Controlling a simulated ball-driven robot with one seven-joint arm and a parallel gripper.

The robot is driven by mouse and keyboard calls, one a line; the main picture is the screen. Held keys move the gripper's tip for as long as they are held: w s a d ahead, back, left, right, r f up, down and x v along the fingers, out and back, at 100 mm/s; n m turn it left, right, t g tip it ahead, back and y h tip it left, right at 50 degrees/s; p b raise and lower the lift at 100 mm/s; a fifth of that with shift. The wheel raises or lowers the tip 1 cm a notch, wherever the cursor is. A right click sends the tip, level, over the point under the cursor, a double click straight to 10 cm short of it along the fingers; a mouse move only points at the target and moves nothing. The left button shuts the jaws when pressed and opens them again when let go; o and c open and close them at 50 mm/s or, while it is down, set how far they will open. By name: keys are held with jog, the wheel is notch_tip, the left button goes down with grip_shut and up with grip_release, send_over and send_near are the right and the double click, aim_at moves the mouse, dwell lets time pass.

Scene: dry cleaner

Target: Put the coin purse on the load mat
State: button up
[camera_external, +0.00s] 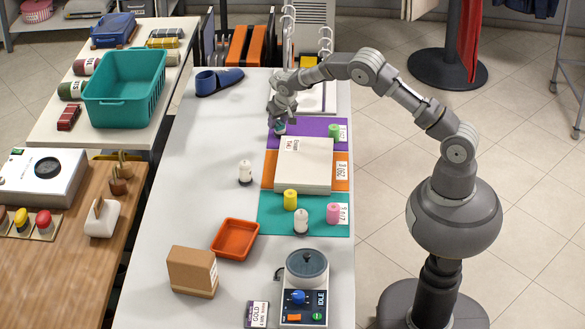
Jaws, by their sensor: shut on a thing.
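My gripper (281,118) is pointed down over the far part of the long table, at the left edge of the purple mat (309,128). It is shut on a small dark teal thing (280,128), mostly hidden by the fingers. I cannot tell for sure whether this is the coin purse, or whether it touches the mat. An orange mat (269,177) and a teal mat (266,222) lie nearer, each with a label. A white mat-like panel with a dark outline (328,98) lies behind my gripper. Which is the load mat is unclear.
A white box (304,165) covers much of the mats. Yellow (290,200), white (301,221), pink (333,213) and green (333,131) spools stand around it. The table's left side is mostly clear.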

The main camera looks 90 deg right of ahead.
aim_at(306, 129)
jog(key=s+d+m, duration=0.2)
jog(key=s+d, duration=0.8)
jog(key=d, duration=0.3)
jog(key=shift+g+h, duration=0.3)
jog(key=shift+g, duration=0.1)
notch_tip(306, 129, down, 10)
jog(key=b, duration=0.3)
jog(key=shift+r+b, duration=0.1)
jog(key=shift+b, duration=0.25)
jog(key=shift+d, duration=0.1)
jog(key=o, duration=1.1)
jog(key=shift+c, duration=0.2)
